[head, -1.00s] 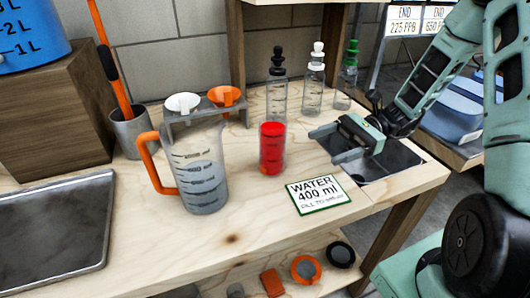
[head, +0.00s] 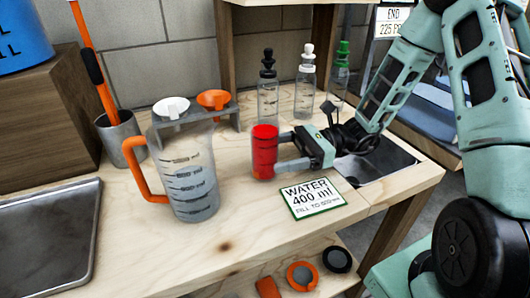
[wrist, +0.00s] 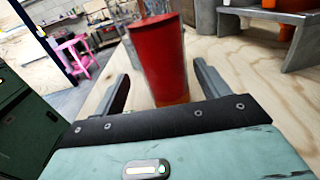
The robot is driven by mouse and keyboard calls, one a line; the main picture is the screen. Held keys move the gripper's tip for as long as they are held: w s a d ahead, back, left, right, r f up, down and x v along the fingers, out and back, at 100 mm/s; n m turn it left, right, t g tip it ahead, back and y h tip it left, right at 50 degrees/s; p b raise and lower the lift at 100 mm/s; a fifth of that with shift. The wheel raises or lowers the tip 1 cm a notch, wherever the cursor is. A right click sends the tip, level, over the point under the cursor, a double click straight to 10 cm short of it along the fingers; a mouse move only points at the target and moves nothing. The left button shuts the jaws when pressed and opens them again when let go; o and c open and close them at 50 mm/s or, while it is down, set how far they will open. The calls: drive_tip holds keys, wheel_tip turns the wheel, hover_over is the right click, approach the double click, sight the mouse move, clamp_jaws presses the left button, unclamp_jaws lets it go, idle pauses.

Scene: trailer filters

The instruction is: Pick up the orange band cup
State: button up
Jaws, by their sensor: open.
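The orange band cup (head: 264,158) is a red cylinder standing upright on the wooden bench, right of the measuring jug. In the wrist view the red cup (wrist: 160,60) stands between my two fingers, with an orange band (wrist: 171,99) at its base. My gripper (head: 283,151) is open and level at the cup's right side, its fingers pointing left. In the wrist view a gap shows between the cup and the right finger.
A clear jug (head: 190,180) with an orange handle stands left of the cup. A grey stand (head: 193,119) behind it holds white and orange funnels. Dropper bottles (head: 268,95) stand behind. A "WATER 400 ml" card (head: 313,197) lies in front of my gripper.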

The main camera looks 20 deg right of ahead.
sight(254, 153)
drive_tip(key=a, duration=0.2)
drive_tip(key=w+a, duration=0.1)
drive_tip(key=a, duration=0.2)
drive_tip(key=shift+r, duration=0.15)
drive_tip(key=c, duration=1.2)
drive_tip(key=shift+r, duration=0.2)
wheel_tip(254, 153, up, 10)
drive_tip(key=p, duration=0.2)
drive_tip(key=shift+f, duration=0.2)
